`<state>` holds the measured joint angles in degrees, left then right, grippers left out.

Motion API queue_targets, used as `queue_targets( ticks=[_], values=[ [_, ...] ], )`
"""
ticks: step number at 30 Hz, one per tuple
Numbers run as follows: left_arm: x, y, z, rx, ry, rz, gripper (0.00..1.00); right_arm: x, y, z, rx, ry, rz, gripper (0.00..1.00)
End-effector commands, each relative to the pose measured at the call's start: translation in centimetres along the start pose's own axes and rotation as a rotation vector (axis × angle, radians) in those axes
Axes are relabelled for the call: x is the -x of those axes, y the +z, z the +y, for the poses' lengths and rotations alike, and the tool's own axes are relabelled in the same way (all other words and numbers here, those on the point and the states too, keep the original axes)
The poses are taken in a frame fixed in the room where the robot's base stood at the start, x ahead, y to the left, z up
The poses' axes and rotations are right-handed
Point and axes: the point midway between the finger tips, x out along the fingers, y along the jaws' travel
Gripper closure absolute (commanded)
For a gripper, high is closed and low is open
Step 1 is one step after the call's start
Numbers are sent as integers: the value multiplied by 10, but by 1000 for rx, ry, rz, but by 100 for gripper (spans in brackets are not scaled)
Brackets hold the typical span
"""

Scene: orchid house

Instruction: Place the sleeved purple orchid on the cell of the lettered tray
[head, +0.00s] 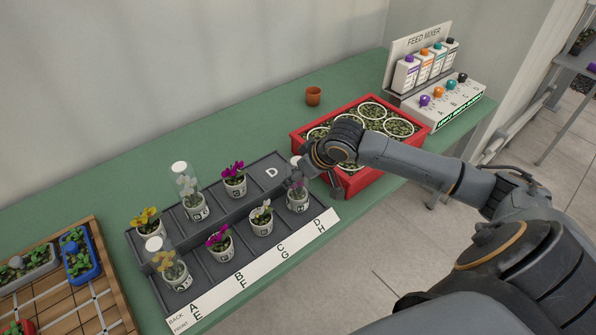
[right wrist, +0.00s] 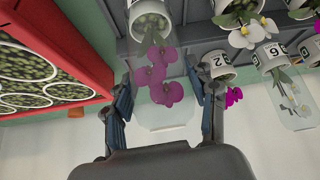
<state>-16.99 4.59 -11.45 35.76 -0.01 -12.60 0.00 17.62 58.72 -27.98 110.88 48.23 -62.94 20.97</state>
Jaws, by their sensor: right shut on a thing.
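The sleeved purple orchid (head: 297,196) is a white pot with purple blooms in a clear sleeve. It is at the front right cell, H, of the lettered tray (head: 152,257); I cannot tell whether its base touches the cell. My right gripper (head: 316,172) is shut on the sleeve. In the right wrist view the fingers (right wrist: 162,82) stand on both sides of the clear sleeve around the purple blooms (right wrist: 160,72). The back right cell, marked D (head: 271,173), is empty. My left gripper is not in view.
A red crate (head: 372,181) of round plant pots stands close right of the tray, under my right arm. A terracotta pot (head: 313,96) and feed mixer (head: 436,100) are behind.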

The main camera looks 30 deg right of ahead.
Motion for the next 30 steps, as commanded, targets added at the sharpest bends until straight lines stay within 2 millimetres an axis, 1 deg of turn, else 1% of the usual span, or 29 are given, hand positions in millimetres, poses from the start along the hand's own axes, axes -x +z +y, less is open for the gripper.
queue_targets(
  ticks=[2,10,11,12,14,25,28,30],
  values=[
    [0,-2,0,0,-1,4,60,-1,0,0,0,0,2,99],
    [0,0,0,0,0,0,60,-3,1,0,-1,-1,1,99],
    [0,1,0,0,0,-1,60,-3,2,0,-1,-1,0,41],
    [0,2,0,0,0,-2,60,-3,2,0,-1,0,1,33],
    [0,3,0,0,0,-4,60,-3,2,0,-1,0,1,21],
    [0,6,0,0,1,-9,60,-1,0,0,0,1,2,20],
    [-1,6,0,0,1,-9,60,8,0,2,0,4,2,20],
    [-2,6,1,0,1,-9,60,19,0,2,1,3,2,20]
  ],
)
